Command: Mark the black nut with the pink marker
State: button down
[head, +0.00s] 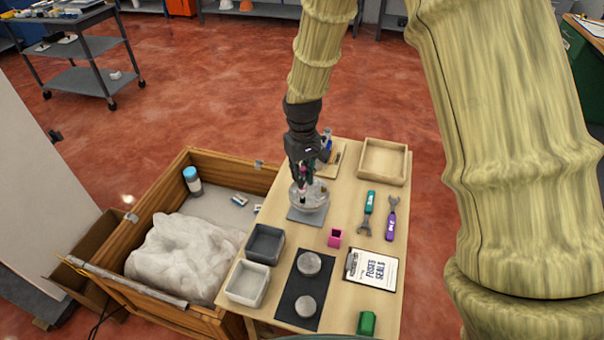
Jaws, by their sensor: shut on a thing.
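My gripper (303,168) is above the far left part of the wooden table, pointing down over a round, pale, clear-looking dish (316,199). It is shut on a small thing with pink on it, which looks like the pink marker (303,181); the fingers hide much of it. The dish stands on a grey square plate (304,217). I cannot make out the black nut; it may be hidden by the gripper or too small to tell. Whether the marker touches anything is not clear. A pink open holder (335,238) stands to the right and nearer.
On the table are a dark grey bin (265,244), a light grey bin (248,284), a black mat (290,292) with two round grey pieces, a clipboard (371,269), teal and purple-handled wrenches (390,219), a wooden tray (384,161) and a green block (366,323). A wooden crate (170,202) adjoins left.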

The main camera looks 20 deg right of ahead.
jog(key=shift+f, duration=0.75)
dwell(0.9)
jog(key=shift+s+d+f, duration=0.1)
jog(key=shift+s+f, duration=0.05)
jog(key=shift+s, duration=0.55)
dwell(1.1)
jog(key=shift+s+d+p, duration=0.1)
jog(key=shift+s+p, duration=0.3)
jog(key=shift+s, duration=0.1)
dwell(0.5)
jog(key=shift+f+b, duration=0.3)
jog(key=shift+f, duration=0.35)
dwell(1.1)
jog(key=shift+r, duration=0.15)
jog(key=shift+r+p, duration=2.6)
jog(key=shift+r, duration=0.3)
